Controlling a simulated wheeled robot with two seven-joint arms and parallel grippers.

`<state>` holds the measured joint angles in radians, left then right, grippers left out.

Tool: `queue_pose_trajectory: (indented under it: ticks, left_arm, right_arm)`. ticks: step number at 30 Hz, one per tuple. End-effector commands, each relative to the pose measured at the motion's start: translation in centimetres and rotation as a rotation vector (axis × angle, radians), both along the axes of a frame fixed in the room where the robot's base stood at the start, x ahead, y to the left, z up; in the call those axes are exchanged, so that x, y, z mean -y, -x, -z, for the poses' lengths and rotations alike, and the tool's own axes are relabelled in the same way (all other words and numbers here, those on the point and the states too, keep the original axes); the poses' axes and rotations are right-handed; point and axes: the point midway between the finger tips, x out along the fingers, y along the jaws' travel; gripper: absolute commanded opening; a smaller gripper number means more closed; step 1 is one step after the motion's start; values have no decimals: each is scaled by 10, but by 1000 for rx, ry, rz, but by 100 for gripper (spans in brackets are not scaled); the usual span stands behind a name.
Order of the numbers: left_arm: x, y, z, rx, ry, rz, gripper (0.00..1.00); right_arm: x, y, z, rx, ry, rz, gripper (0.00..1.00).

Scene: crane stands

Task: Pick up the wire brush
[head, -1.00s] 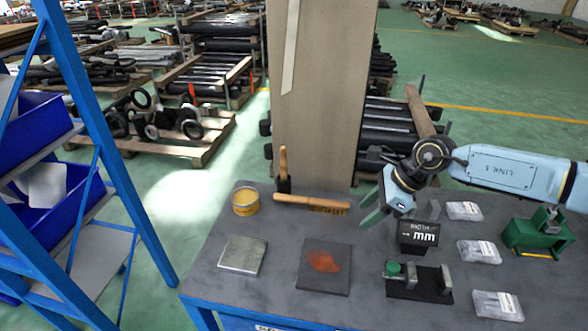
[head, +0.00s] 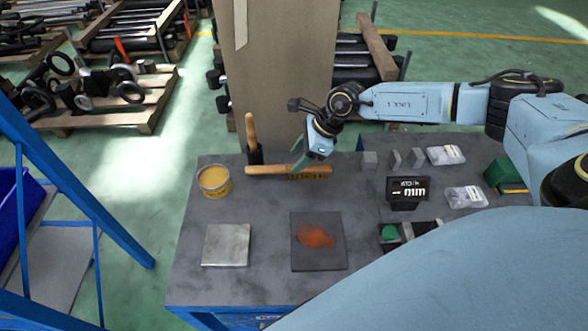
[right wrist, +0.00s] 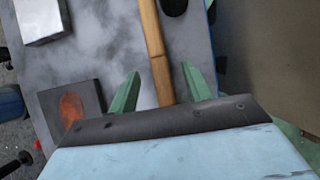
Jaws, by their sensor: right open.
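The wire brush (head: 272,170) lies flat across the back of the grey table, its wooden handle pointing left and its bristled end at the right. In the right wrist view its wooden handle (right wrist: 153,45) runs down between my green fingers, and its lower end is hidden behind the gripper body. My right gripper (head: 304,158) is open over the bristled end side of the brush, and it also shows in the right wrist view (right wrist: 162,88). A gap shows on each side of the handle. I cannot tell the height left above it. My left gripper is not in view.
A brush with an upright handle (head: 250,130) stands just behind the wire brush. A yellow tin (head: 214,181), a metal plate (head: 227,245) and a dark plate with a rust-coloured patch (head: 318,258) lie nearby. A tall beige post (head: 275,65) rises behind the table.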

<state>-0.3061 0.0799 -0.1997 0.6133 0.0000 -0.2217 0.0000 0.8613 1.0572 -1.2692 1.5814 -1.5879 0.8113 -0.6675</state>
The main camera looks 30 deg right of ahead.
Motion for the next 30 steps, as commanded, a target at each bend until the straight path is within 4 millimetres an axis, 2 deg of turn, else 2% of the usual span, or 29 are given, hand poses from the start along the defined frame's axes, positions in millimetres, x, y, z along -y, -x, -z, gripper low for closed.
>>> queue_pose_trajectory:
  ticks: [5, 12, 20, 30]
  left_arm:
    - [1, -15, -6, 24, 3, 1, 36]
    - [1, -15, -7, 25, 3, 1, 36]
    - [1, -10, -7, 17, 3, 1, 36]
    - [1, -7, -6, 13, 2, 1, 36]
  right_arm:
    - [-13, -5, 16, -2, 0, -2, 49]
    - [-25, -12, 42, -2, 1, 0, 49]
    - [-26, -12, 44, -2, 0, 0, 49]
    - [-26, -12, 44, -2, 0, 0, 5]
